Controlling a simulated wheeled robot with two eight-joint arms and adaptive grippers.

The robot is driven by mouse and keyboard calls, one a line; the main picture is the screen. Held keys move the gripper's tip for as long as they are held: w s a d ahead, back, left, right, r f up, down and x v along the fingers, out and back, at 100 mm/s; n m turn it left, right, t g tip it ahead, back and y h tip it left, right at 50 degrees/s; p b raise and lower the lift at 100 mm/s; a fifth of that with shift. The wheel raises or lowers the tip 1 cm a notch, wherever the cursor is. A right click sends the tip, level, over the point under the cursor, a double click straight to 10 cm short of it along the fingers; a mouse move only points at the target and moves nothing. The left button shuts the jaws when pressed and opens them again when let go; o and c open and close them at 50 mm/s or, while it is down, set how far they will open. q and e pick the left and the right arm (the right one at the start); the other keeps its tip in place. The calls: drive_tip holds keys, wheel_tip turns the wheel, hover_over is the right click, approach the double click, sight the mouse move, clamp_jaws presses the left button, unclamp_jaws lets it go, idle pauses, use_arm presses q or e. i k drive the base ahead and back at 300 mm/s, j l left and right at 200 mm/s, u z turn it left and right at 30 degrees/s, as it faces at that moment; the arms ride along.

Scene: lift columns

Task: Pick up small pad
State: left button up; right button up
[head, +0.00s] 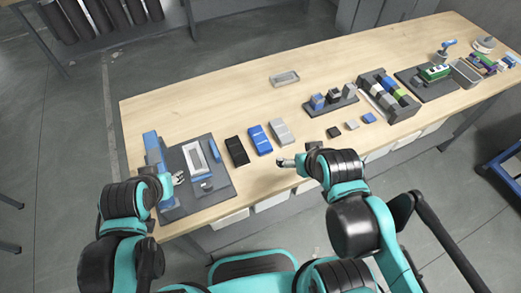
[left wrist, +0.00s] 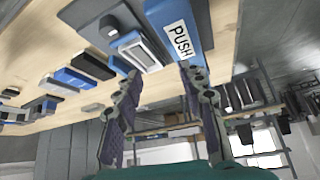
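Three small pads lie in a row near the table's front edge in the head view: a black one (head: 333,132), a grey one (head: 352,125) and a blue one (head: 369,118). Three larger pads lie left of them: black (head: 237,151), blue (head: 259,140) and grey (head: 280,132). My right gripper (head: 283,163) is above the front edge, left of the small pads and apart from them; its fingers are too small to read. My left gripper (head: 176,179) is over the dark fixture at left. In the left wrist view its fingers (left wrist: 160,78) are apart with nothing between them.
The dark fixture plate (head: 226,198) bears a blue block, labelled PUSH in the left wrist view (left wrist: 180,30). The table's middle left is bare.

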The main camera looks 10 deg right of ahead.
sight(239, 155)
drive_tip(key=l+u, duration=0.2)
drive_tip(key=u, duration=0.15)
drive_tip(key=l+u, duration=0.5)
drive_tip(key=u, duration=0.15)
